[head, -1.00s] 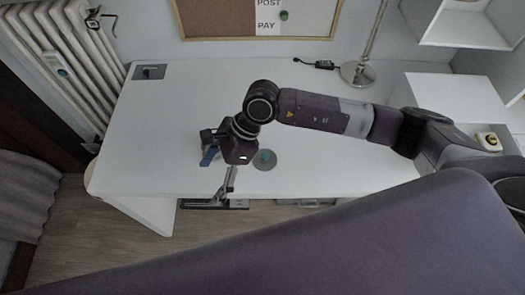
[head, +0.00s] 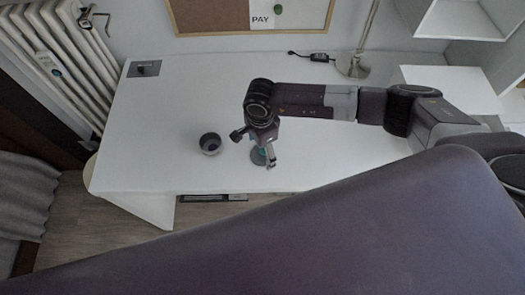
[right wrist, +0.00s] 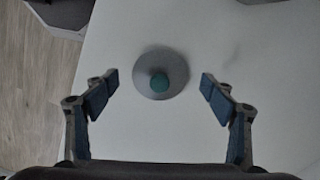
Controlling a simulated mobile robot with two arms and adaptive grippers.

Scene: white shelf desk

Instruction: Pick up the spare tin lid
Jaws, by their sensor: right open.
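The spare tin lid (head: 256,157) is a grey disc lying on the white desk, partly hidden by my right gripper in the head view. In the right wrist view the lid (right wrist: 148,62) shows whole, with a round teal knob on top. My right gripper (head: 268,160) is open and points down over the lid. In the right wrist view its fingers (right wrist: 160,82) stand to either side of the knob, apart from it. My left gripper is not in view.
A dark grey open round tin (head: 210,144) stands on the white desk (head: 180,100) left of my right gripper. A lamp base (head: 352,66) stands at the back, and a white box (head: 450,85) at the right. The desk's left part is mostly clear.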

